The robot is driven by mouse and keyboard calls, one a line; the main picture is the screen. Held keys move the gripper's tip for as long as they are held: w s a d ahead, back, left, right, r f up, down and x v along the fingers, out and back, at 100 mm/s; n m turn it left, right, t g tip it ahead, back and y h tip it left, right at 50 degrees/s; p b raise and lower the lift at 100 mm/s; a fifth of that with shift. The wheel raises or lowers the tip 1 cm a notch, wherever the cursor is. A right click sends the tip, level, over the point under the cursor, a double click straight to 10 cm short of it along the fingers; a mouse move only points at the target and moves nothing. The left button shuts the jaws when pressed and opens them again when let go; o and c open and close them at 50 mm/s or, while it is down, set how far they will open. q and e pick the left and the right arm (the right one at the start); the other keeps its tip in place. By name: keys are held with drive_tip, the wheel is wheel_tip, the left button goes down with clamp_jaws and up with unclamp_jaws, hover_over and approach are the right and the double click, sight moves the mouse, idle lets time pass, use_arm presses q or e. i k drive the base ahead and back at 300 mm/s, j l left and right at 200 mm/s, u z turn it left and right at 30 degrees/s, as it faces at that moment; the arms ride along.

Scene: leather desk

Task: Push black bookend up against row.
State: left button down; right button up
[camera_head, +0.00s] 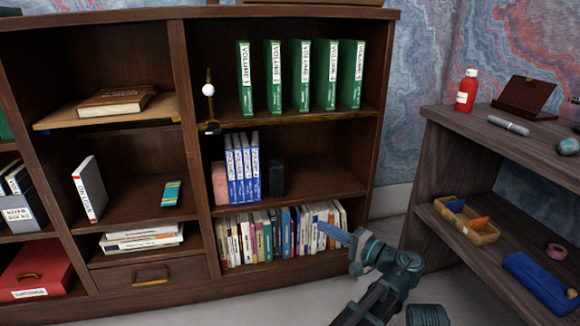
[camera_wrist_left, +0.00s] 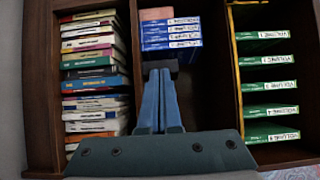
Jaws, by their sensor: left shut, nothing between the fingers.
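The black bookend (camera_head: 277,177) stands upright on the middle shelf, right of the row of blue-and-white books (camera_head: 243,168). A narrow dark gap shows between them. A pink block (camera_head: 219,183) stands at the row's left end. My left gripper (camera_head: 326,230) is shut and empty, in front of the lower shelf, below and right of the bookend in the head view. In the left wrist view my blue fingers (camera_wrist_left: 160,72) point at the black bookend (camera_wrist_left: 152,65), with the blue books (camera_wrist_left: 170,36) beyond. I cannot tell whether the fingertips touch the bookend. My right gripper is not in view.
Green volumes (camera_head: 302,76) stand on the shelf above, beside a lamp-like ornament with a white ball (camera_head: 209,90). A packed row of mixed books (camera_head: 275,235) fills the shelf below. The middle shelf is bare right of the bookend. A desk (camera_head: 490,140) stands at the right.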

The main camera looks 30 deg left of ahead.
sight(276, 164)
drive_tip(key=i+l+u, duration=0.2)
drive_tip(key=i, duration=0.3)
drive_tip(key=i+l+u, duration=0.15)
drive_tip(key=i, duration=0.3)
